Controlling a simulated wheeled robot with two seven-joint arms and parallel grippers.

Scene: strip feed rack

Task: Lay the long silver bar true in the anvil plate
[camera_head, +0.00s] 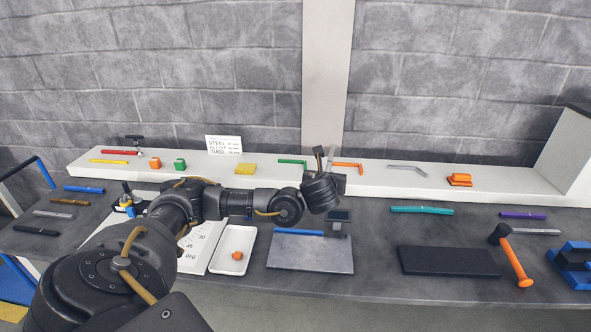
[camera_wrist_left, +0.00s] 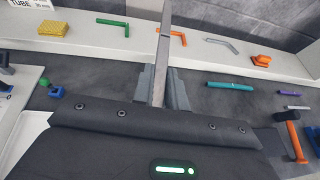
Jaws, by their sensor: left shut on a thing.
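My left gripper (camera_head: 324,160) is raised above the table, near the shelf front. It is shut on a long silver bar (camera_head: 331,153), which stands steeply out of the jaws. In the left wrist view the bar (camera_wrist_left: 164,45) runs up from between the two grey fingers (camera_wrist_left: 161,88) to the top edge; its lower end is hidden by the gripper body. The grey plate (camera_head: 310,262), which I take as the anvil plate, lies on the table below, with a blue strip (camera_head: 298,232) along its back edge and a dark post-like part (camera_head: 338,218) at its back right.
A white tray (camera_head: 217,264) with an orange block stands left of the plate. A dark mat (camera_head: 447,262) and an orange-handled hammer (camera_head: 515,260) lie right. The white shelf (camera_head: 375,183) behind holds several bars, including a bent silver one (camera_head: 407,169). Table between plate and mat is clear.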

